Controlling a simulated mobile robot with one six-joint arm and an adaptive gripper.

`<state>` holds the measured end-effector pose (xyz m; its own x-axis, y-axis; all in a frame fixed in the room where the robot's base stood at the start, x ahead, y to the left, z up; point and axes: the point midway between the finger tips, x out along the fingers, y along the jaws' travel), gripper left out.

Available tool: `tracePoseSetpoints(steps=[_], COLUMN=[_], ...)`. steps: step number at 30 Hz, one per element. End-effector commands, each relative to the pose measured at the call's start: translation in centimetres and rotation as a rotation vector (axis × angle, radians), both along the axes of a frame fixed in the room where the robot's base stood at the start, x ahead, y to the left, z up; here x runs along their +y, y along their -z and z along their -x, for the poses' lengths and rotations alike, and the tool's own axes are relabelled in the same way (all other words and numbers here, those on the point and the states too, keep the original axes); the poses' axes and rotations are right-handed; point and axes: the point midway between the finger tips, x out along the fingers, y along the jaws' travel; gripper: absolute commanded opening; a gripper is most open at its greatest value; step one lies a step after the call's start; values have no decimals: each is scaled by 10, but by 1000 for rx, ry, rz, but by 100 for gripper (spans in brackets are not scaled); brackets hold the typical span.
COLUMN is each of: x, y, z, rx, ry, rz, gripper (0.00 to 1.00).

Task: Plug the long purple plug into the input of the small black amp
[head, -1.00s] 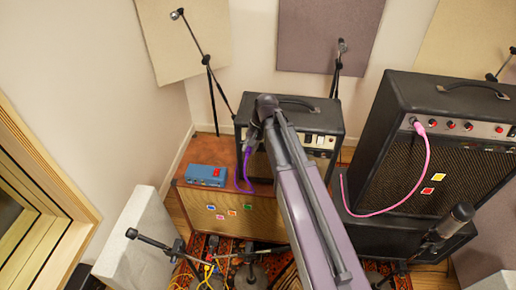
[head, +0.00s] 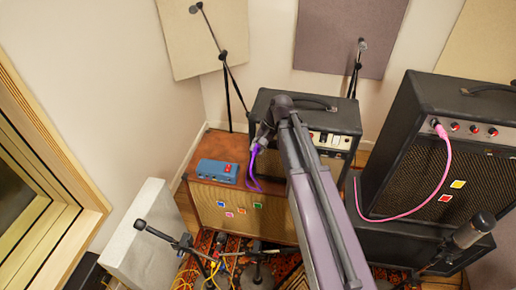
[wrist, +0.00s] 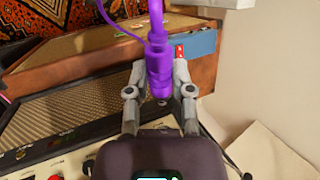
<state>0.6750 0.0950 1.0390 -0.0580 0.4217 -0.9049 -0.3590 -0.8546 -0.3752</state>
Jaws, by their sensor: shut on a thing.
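In the wrist view the amp's panel (wrist: 50,158) lies at lower left. My gripper (head: 262,138) is in front of the amp's left end. In the wrist view my gripper (wrist: 160,78) is shut on the long purple plug (wrist: 158,62), with one finger on each side. The purple cable (head: 252,168) hangs in a loop below the gripper. The plug's tip and the amp's input socket cannot be made out.
A blue pedal box (head: 218,172) sits on the brown cabinet (head: 205,207), left of the gripper. A larger black amp (head: 430,160) at right has a pink plug (head: 440,131) in its panel. Microphone stands (head: 190,245) crowd the front floor.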

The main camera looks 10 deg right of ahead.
Motion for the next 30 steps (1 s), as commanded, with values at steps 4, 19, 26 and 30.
tracePoseSetpoints(steps=[4,19,26,30], x=[-2,-12,-17,-20], y=[2,8,12,14], z=[-6,-37,-52,-61], rx=[0,0,0,0], ry=[0,0,0,0], rz=[0,0,0,0], gripper=[0,0,0,0])
